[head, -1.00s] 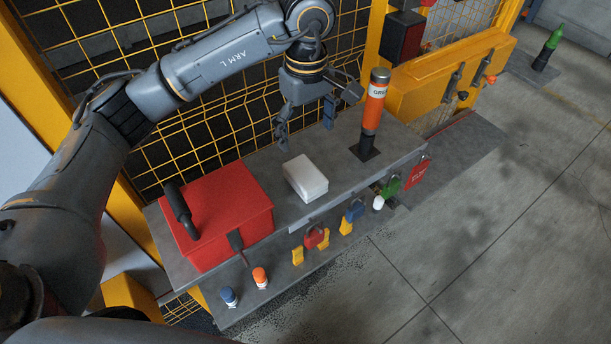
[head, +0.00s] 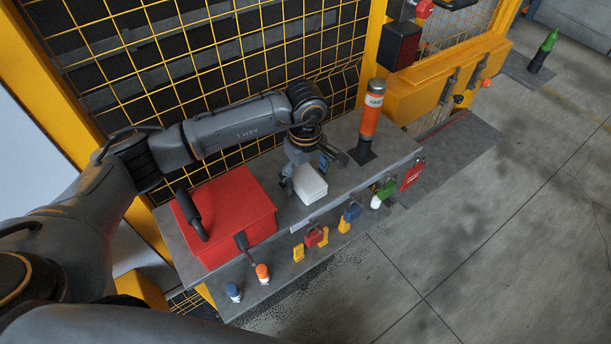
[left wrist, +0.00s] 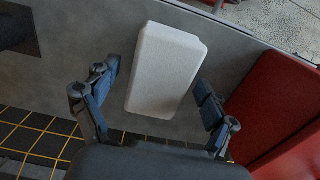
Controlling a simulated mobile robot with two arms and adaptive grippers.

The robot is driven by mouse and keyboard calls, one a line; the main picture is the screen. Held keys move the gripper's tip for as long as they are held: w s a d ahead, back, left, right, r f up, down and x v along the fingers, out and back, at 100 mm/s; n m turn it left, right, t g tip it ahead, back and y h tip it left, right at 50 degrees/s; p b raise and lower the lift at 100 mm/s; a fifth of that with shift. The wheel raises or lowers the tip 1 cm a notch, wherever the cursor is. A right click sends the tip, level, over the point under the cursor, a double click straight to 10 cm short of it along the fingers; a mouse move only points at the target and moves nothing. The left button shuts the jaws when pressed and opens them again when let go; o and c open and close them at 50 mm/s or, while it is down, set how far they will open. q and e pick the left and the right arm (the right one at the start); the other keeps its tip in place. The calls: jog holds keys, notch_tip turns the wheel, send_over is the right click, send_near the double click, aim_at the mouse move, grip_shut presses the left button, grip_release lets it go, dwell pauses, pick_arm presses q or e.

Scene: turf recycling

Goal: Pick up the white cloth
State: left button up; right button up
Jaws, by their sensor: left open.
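The white cloth (head: 311,184) is a folded, block-like white pad lying on the grey bench top, between the red box and the orange cylinder. In the left wrist view the white cloth (left wrist: 164,68) lies ahead of the fingers, its near end reaching between the fingertips. My left gripper (head: 304,180) is low over the bench at the cloth, pointing down. In the left wrist view the left gripper (left wrist: 155,86) is open, one blue-padded finger on each side of the cloth. Contact with the cloth cannot be told. My right gripper is not in view.
A red box (head: 232,213) with a black handle stands left of the cloth. An orange cylinder (head: 370,115) stands on the right. Several padlocks hang along the front edge, including a red one (head: 313,237). A yellow wire fence (head: 235,65) rises behind the bench.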

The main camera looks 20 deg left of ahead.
aim_at(304, 177)
pick_arm(q)
jog(key=shift+f, duration=0.1)
jog(key=c, duration=1.2)
jog(key=shift+c, duration=0.2)
jog(key=shift+r, duration=0.4)
jog(key=r+p, duration=0.2)
jog(key=r, duration=0.1)
jog(key=shift+s+a+r, duration=0.1)
jog(key=shift+s+r, duration=0.1)
jog(key=shift+r, duration=0.05)
jog(key=shift+s+a+r+p, duration=0.3)
jog(key=shift+s+r+p, duration=0.4)
jog(key=shift+s+r, duration=1.15)
jog(key=shift+s+a+r+p, duration=0.3)
jog(key=shift+s+r+p, duration=0.6)
jog(key=shift+s, duration=1.75)
jog(key=shift+s+a+r+p, duration=0.3)
jog(key=shift+s+r+p, duration=0.15)
jog(key=shift+s+r, duration=1.5)
jog(key=shift+s+f, duration=0.25)
jog(key=shift+f, duration=0.05)
